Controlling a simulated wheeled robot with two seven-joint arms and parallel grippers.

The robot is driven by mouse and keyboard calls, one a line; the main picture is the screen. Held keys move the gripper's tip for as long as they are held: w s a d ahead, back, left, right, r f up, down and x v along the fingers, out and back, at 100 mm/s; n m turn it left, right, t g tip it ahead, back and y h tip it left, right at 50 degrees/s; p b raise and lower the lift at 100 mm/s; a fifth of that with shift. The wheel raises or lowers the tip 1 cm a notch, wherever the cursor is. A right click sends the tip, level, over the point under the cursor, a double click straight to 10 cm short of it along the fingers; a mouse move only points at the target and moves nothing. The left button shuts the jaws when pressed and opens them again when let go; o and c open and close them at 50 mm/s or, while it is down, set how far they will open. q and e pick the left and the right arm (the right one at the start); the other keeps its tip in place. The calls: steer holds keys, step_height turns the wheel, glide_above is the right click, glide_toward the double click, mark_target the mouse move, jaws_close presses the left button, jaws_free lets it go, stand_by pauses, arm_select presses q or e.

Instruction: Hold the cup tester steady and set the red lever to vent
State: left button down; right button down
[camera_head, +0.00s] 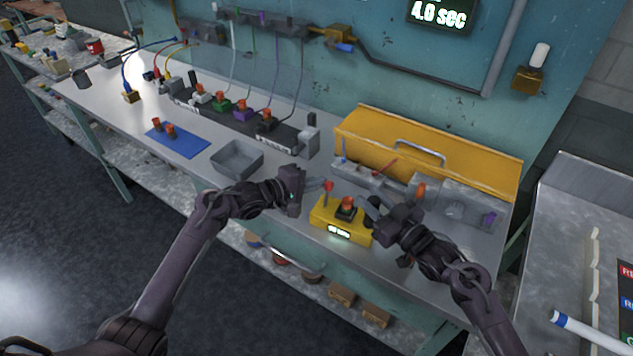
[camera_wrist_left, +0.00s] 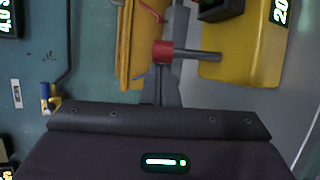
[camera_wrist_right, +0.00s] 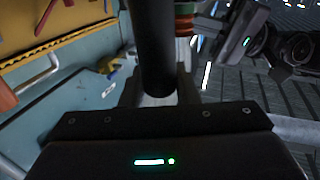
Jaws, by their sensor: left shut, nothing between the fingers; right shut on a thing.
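The yellow cup tester (camera_head: 322,214) sits at the bench's front edge with a lit display and a dark cup with an orange-red top (camera_head: 347,204). Its red lever (camera_head: 328,186) stands upright on the left side; in the left wrist view the lever's red knob (camera_wrist_left: 163,50) lies across the fingertips. My left gripper (camera_head: 318,184) is shut with nothing between its fingers, right at the lever; I cannot tell if it touches. My right gripper (camera_head: 370,208) is at the tester's right side, shut on a dark upright handle (camera_wrist_right: 154,45).
An open yellow case (camera_head: 430,152) with small parts stands behind the tester. A grey tray (camera_head: 237,158), a blue mat (camera_head: 178,140) with small plugs and a dark rack (camera_head: 235,126) with coloured plugs lie left. A wall display (camera_head: 440,14) reads 4.0 sec.

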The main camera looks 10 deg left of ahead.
arm_select(q)
steer(key=shift+s+t, duration=0.3)
steer(key=shift+t, duration=0.2)
steer(key=s+m+t+h, duration=0.2)
steer(key=shift+s+a+t+h, duration=0.2)
steer(key=shift+a+t+h, duration=0.1)
steer(key=shift+a+h, duration=0.1)
steer(key=shift+w, duration=0.1)
steer(key=w+a, duration=0.2)
steer(key=w, duration=0.2)
steer(key=f+v, duration=0.1)
steer(key=v, duration=0.9)
steer(key=shift+s, duration=0.3)
